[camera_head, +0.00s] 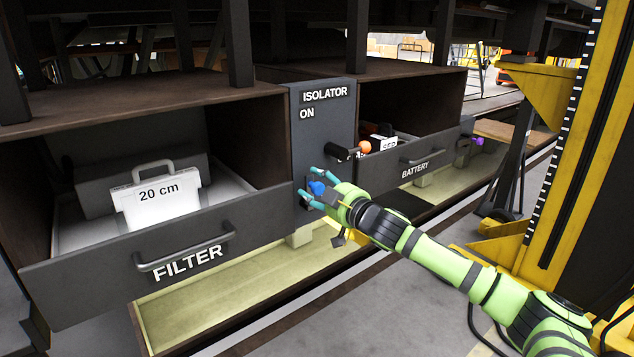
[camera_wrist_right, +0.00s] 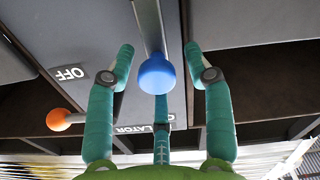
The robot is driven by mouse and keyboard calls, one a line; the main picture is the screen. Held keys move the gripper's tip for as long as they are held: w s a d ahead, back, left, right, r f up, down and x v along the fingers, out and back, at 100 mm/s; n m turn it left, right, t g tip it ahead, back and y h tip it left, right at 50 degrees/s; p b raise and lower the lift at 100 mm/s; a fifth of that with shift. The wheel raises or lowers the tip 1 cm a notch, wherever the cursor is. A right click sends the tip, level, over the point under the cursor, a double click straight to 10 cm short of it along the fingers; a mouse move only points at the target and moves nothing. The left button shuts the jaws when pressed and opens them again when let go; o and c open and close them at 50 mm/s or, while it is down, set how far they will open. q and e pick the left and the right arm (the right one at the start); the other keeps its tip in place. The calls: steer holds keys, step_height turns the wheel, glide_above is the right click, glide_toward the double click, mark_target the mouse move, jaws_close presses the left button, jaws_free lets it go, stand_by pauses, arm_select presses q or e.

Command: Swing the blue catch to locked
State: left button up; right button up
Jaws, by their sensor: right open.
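The blue catch (camera_head: 317,188) is low on the grey isolator panel (camera_head: 325,130). In the right wrist view it is a blue ball (camera_wrist_right: 156,75) at the end of a grey bar (camera_wrist_right: 148,25). My right gripper (camera_head: 316,184) is open in front of the panel. In the wrist view its fingers (camera_wrist_right: 158,55) stand on either side of the blue ball, with visible gaps, and a third finger is behind or below it. Whether that one touches the ball I cannot tell. My left gripper is not in view.
An orange-knobbed handle (camera_head: 364,147) sticks out of the panel, right of and above my gripper. The FILTER drawer (camera_head: 180,255) stands open at left, holding a 20 cm card (camera_head: 160,200). The BATTERY drawer (camera_head: 415,160) and a purple knob (camera_head: 477,141) are at right. A yellow post (camera_head: 560,180) stands further right.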

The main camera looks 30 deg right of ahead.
steer(key=shift+a, duration=0.1)
jaws_close()
stand_by(0.4)
